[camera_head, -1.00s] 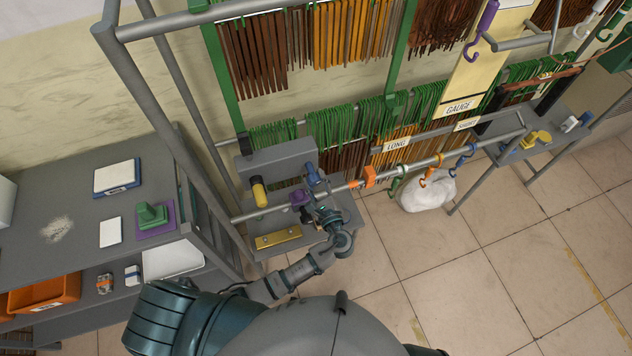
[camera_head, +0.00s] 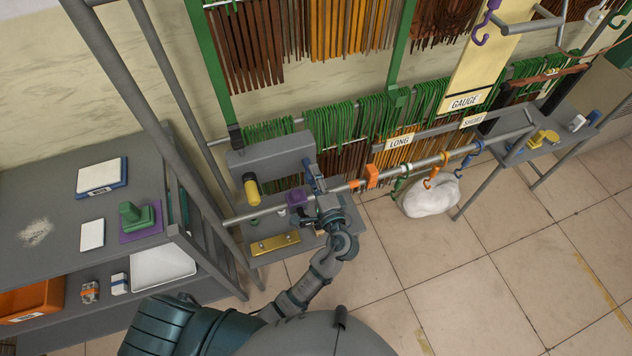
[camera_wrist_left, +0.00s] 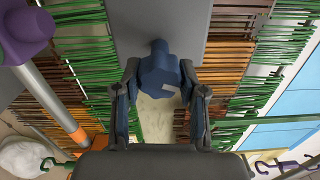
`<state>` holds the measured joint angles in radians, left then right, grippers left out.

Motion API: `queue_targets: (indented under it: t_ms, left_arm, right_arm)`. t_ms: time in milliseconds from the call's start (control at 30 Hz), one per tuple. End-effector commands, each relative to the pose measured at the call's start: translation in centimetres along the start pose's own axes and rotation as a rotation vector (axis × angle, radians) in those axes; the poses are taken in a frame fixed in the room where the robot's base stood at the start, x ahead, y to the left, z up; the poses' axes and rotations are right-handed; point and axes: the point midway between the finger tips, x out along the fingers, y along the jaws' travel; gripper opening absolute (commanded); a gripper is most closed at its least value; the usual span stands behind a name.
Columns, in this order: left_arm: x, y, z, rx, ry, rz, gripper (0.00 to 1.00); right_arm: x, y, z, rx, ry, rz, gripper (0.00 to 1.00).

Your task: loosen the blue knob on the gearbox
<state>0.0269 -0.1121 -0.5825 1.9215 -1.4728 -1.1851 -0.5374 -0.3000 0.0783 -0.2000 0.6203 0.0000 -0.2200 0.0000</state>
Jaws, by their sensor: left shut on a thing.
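The gearbox (camera_head: 270,158) is a grey box on a small shelf against the rack. A yellow knob (camera_head: 250,188) sticks out on its left side. The blue knob (camera_wrist_left: 160,72) shows in the left wrist view between the two fingers, in front of a grey plate. My left gripper (camera_wrist_left: 160,88) is shut on the blue knob, one finger on each side. In the head view my left gripper (camera_head: 316,187) is at the right end of the gearbox and largely hides the knob. My right gripper is not in view.
A rail with a purple part (camera_head: 297,197), an orange clamp (camera_head: 371,176) and several hooks runs in front of the gearbox. A brass block (camera_head: 275,243) lies on the shelf below. A grey bench (camera_head: 60,205) with boxes stands at left. A white bag (camera_head: 432,198) is at right.

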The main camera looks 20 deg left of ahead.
Motion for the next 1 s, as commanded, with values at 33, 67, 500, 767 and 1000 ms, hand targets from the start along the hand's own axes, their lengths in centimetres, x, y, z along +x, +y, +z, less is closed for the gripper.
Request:
queue_targets:
  t_ms: [33, 67, 500, 767, 1000]
  left_arm:
    - [0.2, 0.1, 0.1, -0.046, -0.003, -0.007, 0.06]
    - [0.2, 0.1, 0.1, -0.071, -0.004, -0.007, 0.06]
    - [0.2, -0.1, 0.2, -0.341, -0.004, -0.004, 0.06]
    - [0.2, -0.2, 0.2, -0.395, -0.003, -0.003, 0.06]
    - [0.2, -0.2, 0.2, -0.402, -0.003, -0.002, 0.06]
  right_arm:
    - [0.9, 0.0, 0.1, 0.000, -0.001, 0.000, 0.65]
    - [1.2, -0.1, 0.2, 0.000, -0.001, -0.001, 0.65]
    - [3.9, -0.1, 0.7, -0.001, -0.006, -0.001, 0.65]
    - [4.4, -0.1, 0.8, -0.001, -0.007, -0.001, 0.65]
    - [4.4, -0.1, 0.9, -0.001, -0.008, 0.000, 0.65]
